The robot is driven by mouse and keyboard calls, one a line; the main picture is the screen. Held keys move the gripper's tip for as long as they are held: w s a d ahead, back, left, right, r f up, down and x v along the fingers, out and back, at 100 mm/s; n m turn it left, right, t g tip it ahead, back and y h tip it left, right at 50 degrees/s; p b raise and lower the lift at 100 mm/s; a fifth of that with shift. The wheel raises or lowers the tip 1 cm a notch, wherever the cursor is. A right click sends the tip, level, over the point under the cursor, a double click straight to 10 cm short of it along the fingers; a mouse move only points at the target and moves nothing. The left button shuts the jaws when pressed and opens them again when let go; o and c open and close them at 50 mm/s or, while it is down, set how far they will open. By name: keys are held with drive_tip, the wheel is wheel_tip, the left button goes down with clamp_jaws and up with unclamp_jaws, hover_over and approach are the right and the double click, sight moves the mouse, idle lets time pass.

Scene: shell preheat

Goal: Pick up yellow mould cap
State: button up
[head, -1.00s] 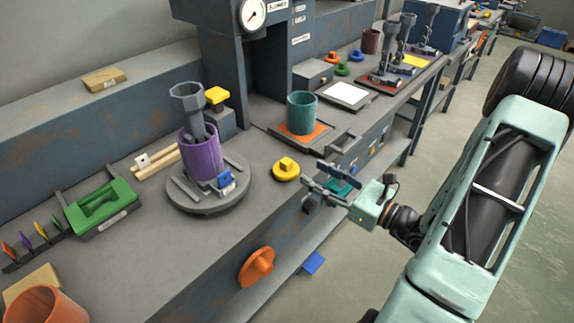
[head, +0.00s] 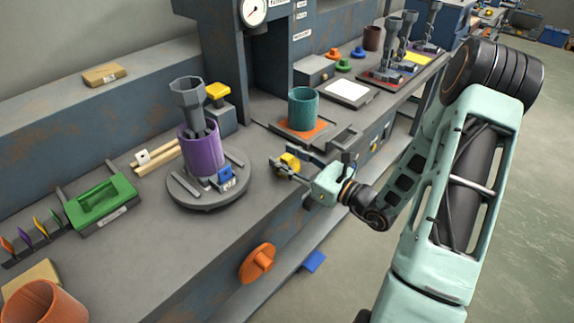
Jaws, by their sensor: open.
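The yellow mould cap (head: 290,161) sits on the grey bench top, right of the round turntable and in front of the teal cup. It is a low disc with a raised knob, now partly hidden by my gripper. My gripper (head: 283,166) is open, its two fingers spread on either side of the cap as seen from the head. Whether the fingers touch the cap or are at its height cannot be told.
A purple cylinder (head: 202,152) with a grey tool stands on the turntable (head: 190,198). A teal cup (head: 303,103) stands on an orange mat. A yellow-topped block (head: 217,92) is behind. Bare bench (head: 150,245) lies at the front left. An orange knob (head: 257,262) juts from the bench front.

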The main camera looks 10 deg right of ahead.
sight(288, 158)
clamp_jaws()
drive_tip(key=shift+r, duration=0.1)
drive_tip(key=shift+r, duration=0.65)
drive_tip(key=r, duration=0.1)
drive_tip(key=r+p, duration=0.1)
drive_tip(key=shift+s+r, duration=0.35)
drive_tip(key=shift+r, duration=0.05)
drive_tip(key=s+r+p, duration=0.5)
drive_tip(key=s+r, duration=0.1)
drive_tip(key=s, duration=0.1)
drive_tip(key=shift+a+r, duration=0.3)
drive_tip(key=shift+a, duration=0.1)
